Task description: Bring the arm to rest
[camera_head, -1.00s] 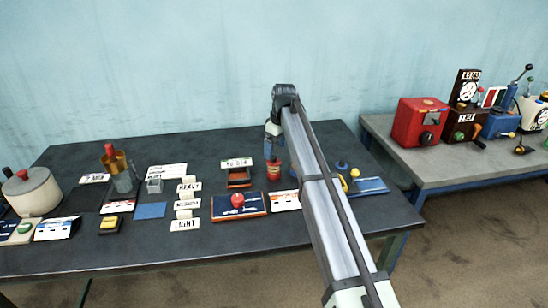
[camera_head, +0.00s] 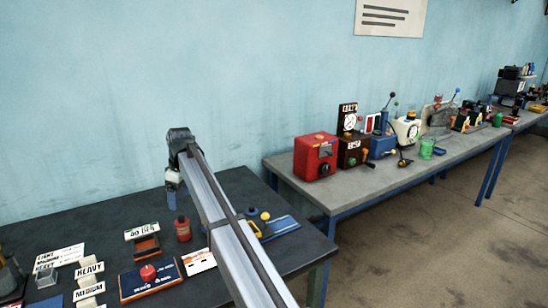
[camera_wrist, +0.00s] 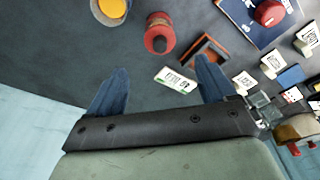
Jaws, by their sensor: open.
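My gripper (camera_wrist: 160,92) is open and empty in the wrist view, its two blue fingers apart above the dark table. In the head view my arm reaches out over the dark table (camera_head: 225,185), and the gripper (camera_head: 171,190) hangs at its far end near the wall. A red canister (camera_wrist: 159,34) stands beyond the fingers in the wrist view. It also shows in the head view (camera_head: 182,229), right of the gripper and below it. A small card with print (camera_wrist: 175,80) lies between the fingertips in the picture, lower down at table level.
A blue board with a red knob (camera_head: 148,280) and label cards (camera_head: 88,270) lie on the dark table's near part. A grey bench (camera_head: 300,180) at right carries a red box (camera_head: 315,157) and several devices. Floor shows between and below the tables.

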